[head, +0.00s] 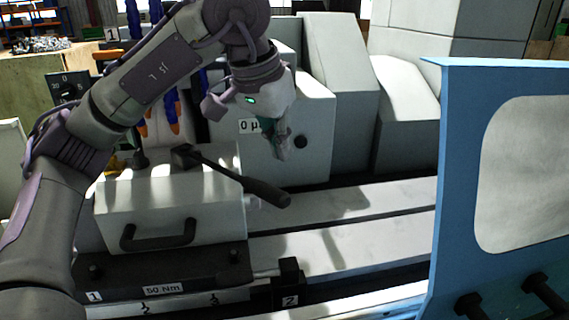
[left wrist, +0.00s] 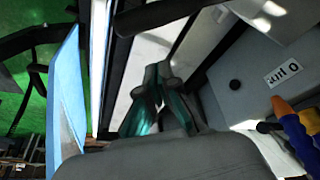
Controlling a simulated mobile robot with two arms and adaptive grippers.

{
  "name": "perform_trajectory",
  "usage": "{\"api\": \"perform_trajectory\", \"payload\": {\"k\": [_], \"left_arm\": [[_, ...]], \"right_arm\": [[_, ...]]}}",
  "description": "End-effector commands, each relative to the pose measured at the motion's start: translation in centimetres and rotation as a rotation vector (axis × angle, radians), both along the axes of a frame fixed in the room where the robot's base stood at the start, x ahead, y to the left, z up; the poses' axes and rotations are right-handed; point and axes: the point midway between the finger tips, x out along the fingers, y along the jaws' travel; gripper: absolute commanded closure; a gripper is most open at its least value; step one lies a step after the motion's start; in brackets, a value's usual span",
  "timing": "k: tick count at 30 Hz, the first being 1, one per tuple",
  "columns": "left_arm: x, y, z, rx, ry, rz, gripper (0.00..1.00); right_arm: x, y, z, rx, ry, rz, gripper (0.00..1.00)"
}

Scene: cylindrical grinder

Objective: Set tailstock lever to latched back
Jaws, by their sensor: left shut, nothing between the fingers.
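The tailstock lever (head: 240,178) is a black bar on the grey tailstock housing (head: 170,212). It slants down to the right from its hub (head: 185,156) to a thick grip end over the bed. My left gripper (head: 280,150) is shut and empty. It points down in front of the grey block with the "0 µm" label, above the lever's grip end in the picture and apart from it. In the left wrist view the teal fingers (left wrist: 150,95) are together. A dark shape at the top there may be the lever; I cannot tell. My right gripper is out of view.
A blue guard panel (head: 462,150) with a window stands at the right. Blue and orange coolant nozzles (head: 170,110) hang behind my left arm. A black handle (head: 158,236) juts from the housing's front. The bed rails (head: 350,212) right of the lever are clear.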

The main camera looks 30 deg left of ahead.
Motion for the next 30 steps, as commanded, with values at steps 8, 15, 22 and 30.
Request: {"api": "perform_trajectory", "payload": {"k": [8,15,22,30], "left_arm": [[-1.2,0.4,3.6,0.000,0.000,0.000,1.00],[-1.4,0.4,4.1,0.000,0.001,0.000,1.00],[-1.4,0.4,4.1,0.000,0.001,0.000,1.00],[-1.4,0.4,5.3,-0.001,0.000,0.000,1.00]], "right_arm": [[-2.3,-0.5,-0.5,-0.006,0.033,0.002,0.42],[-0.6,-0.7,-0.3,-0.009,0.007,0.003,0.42],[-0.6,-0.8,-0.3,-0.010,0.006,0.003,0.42],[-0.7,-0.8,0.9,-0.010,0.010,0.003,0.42]]}}
